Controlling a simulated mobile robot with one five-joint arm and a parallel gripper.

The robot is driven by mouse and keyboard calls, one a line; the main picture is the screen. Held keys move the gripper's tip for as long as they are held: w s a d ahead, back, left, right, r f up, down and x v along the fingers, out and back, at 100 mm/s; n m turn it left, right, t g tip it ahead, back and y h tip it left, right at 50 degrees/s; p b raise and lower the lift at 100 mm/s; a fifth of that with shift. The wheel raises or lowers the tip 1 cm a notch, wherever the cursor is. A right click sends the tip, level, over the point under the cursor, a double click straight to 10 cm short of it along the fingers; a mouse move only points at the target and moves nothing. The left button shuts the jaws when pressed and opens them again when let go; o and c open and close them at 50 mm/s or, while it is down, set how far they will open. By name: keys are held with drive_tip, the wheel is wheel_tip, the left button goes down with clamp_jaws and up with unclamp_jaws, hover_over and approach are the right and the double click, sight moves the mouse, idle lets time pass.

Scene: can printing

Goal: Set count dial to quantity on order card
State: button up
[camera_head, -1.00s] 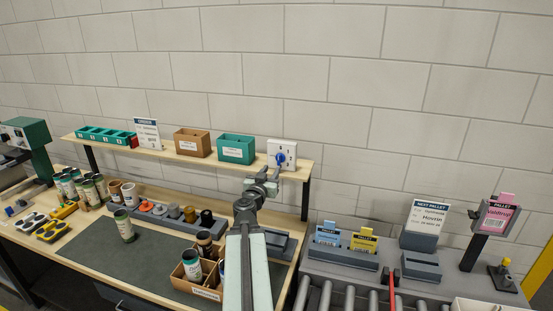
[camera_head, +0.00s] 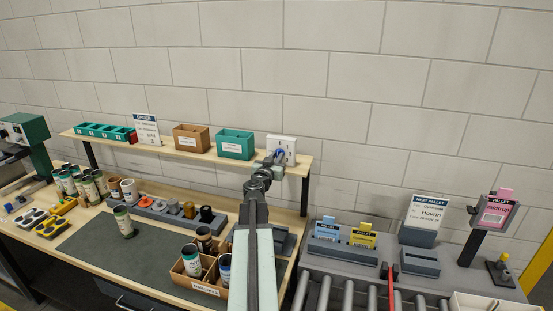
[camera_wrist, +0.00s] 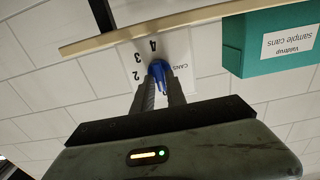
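The count dial is a blue knob (camera_head: 280,153) on a white panel (camera_head: 290,144) at the right end of the shelf. In the wrist view, upside down, the blue knob (camera_wrist: 158,70) sits on the panel (camera_wrist: 180,55) beside the printed numbers 2, 3 and 4 and the word CANS. My gripper (camera_wrist: 160,88) is at the knob, with one finger on each side of its blue handle. The fingers are apart; I cannot tell whether they touch it. The order card (camera_head: 146,130) stands toward the shelf's left; its small print is unreadable.
A teal box (camera_head: 235,144) stands just left of the dial panel, with a brown box (camera_head: 191,138) beyond it. The wooden shelf (camera_head: 170,151) runs below them. Cans and a divided carton (camera_head: 207,287) are on the bench under my arm. Pallet cards (camera_head: 362,235) stand at the right.

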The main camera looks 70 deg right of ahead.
clamp_jaws()
drive_tip(key=shift+m, duration=0.3)
drive_tip(key=shift+s+f+m+b, duration=0.1)
drive_tip(key=shift+f+m+b, duration=0.05)
drive_tip(key=shift+m, duration=4.2)
drive_tip(key=shift+s+f+m+b, duration=0.1)
drive_tip(key=shift+m+b, duration=0.05)
drive_tip(key=shift+m, duration=4.15)
drive_tip(key=shift+f+m+b, duration=0.15)
drive_tip(key=shift+m, duration=4.2)
drive_tip(key=o, duration=0.5)
unclamp_jaws()
